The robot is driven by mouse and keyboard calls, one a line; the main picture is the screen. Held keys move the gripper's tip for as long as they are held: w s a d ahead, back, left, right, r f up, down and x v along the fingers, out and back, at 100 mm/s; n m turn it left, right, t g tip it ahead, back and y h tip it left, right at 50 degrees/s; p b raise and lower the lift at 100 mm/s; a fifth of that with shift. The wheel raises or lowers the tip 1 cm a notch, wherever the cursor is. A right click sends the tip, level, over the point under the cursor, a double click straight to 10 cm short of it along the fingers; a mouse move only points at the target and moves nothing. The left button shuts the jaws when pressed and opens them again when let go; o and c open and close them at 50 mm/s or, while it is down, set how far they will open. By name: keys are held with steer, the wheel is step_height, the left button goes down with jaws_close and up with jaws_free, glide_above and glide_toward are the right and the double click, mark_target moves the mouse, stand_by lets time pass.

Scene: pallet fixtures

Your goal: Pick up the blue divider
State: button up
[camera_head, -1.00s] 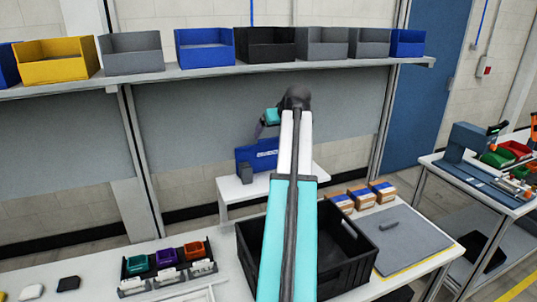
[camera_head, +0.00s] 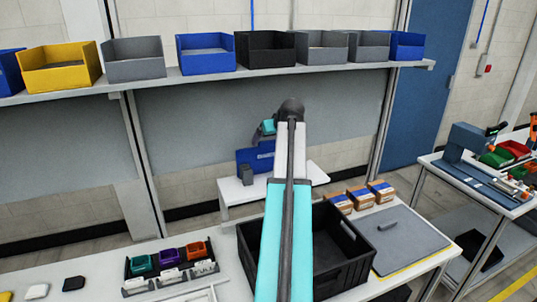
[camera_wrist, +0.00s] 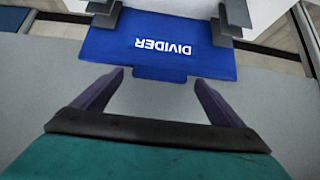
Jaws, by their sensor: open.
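The blue divider (camera_head: 246,160) is a flat panel with white lettering, standing on a small white stand behind the work table. In the wrist view the divider (camera_wrist: 110,48) reads "DIVIDER" upside down and has a small tab on its near edge. A grey holder (camera_head: 246,175) stands against it at the left. My gripper (camera_wrist: 159,78) is open and empty, its two purple fingers either side of the tab in the picture, with no contact visible. In the head view my gripper is above the divider, and my arm hides the divider's right part.
The white stand (camera_head: 235,192) sits behind a black crate (camera_head: 340,262) on the table. Small boxes (camera_head: 358,198) and a grey mat (camera_head: 415,240) are at right. A rack of coloured pieces (camera_head: 170,267) is at left. A shelf of bins (camera_head: 215,72) runs above.

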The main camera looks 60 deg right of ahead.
steer(key=shift+w+d+f, duration=0.1)
steer(key=shift+w+f, duration=0.05)
steer(key=shift+f, duration=0.05)
stand_by(0.5)
steer(key=c, duration=1.6)
steer(key=shift+r, duration=0.15)
